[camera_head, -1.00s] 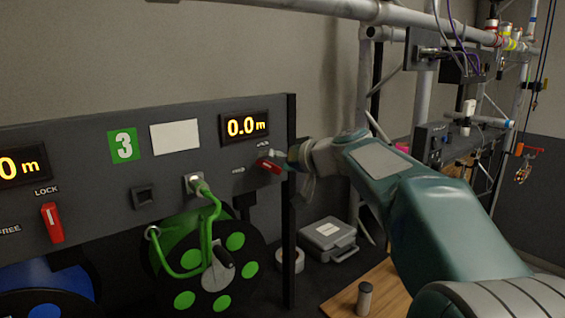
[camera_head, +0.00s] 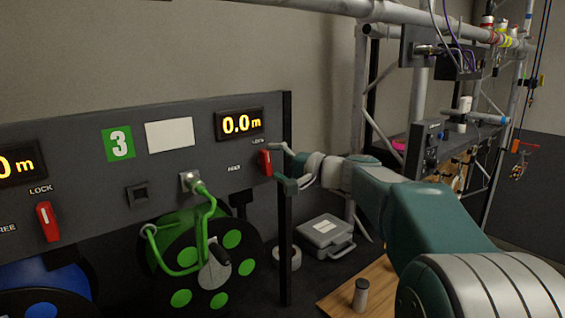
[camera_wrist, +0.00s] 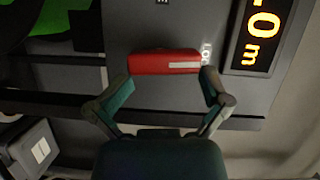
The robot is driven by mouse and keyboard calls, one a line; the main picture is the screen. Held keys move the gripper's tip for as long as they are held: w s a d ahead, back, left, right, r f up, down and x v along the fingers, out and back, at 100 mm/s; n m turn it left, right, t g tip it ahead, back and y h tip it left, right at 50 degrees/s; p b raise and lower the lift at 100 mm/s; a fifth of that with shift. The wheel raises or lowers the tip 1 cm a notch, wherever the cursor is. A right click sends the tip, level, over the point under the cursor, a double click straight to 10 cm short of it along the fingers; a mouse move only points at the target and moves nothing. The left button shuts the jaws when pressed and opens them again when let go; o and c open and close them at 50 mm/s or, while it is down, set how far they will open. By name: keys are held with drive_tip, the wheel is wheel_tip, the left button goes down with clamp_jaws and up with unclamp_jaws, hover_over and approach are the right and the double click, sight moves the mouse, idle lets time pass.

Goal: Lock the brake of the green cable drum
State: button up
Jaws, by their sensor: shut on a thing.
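The green cable drum (camera_head: 213,268) hangs under the dark panel (camera_head: 70,160), below the green 3 label (camera_head: 118,143). Its red brake lever (camera_head: 265,162) is upright at the panel's right end, with its upper end by the LOCK label (camera_head: 258,140). My gripper (camera_head: 283,167) is at the lever from the right. In the wrist view, the red lever (camera_wrist: 160,62) lies lengthwise between the two fingertips of my gripper (camera_wrist: 166,76), one at each end, with LOCK lettering beside the right tip. My gripper is shut on the lever.
The display (camera_head: 240,123) above reads 0.0 m. A green cable (camera_head: 205,225) runs from a panel socket to the drum. Another red lever (camera_head: 48,222) stands upright at left, above a blue drum (camera_head: 40,280). A grey case (camera_head: 325,236) lies on the floor beyond the panel post (camera_head: 286,230).

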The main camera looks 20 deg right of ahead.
drive_tip(key=shift+w+a+r+m, duration=0.2)
drive_tip(key=shift+a+m, duration=0.1)
drive_tip(key=shift+m, duration=0.2)
drive_tip(key=o, duration=0.7)
drive_tip(key=w+d+f+v, duration=0.1)
drive_tip(key=v, duration=1.2)
drive_tip(key=s+a+f+n+g+h, duration=0.45)
drive_tip(key=s+a+f+g, duration=0.25)
drive_tip(key=s+a+f, duration=0.7)
drive_tip(key=s+f+n+h, duration=0.1)
drive_tip(key=s+f+h, duration=0.1)
drive_tip(key=s, duration=0.1)
drive_tip(key=s+d+f+n+h, duration=0.1)
drive_tip(key=s+f+n+h, duration=0.1)
drive_tip(key=s+h, duration=0.1)
drive_tip(key=s+d+f+n+h, duration=0.1)
drive_tip(key=s+f+h, duration=0.1)
drive_tip(key=s, duration=0.3)
drive_tip(key=shift+d+f+n+h, duration=0.1)
drive_tip(key=shift+f+n+h, duration=0.2)
drive_tip(key=shift+h, duration=0.15)
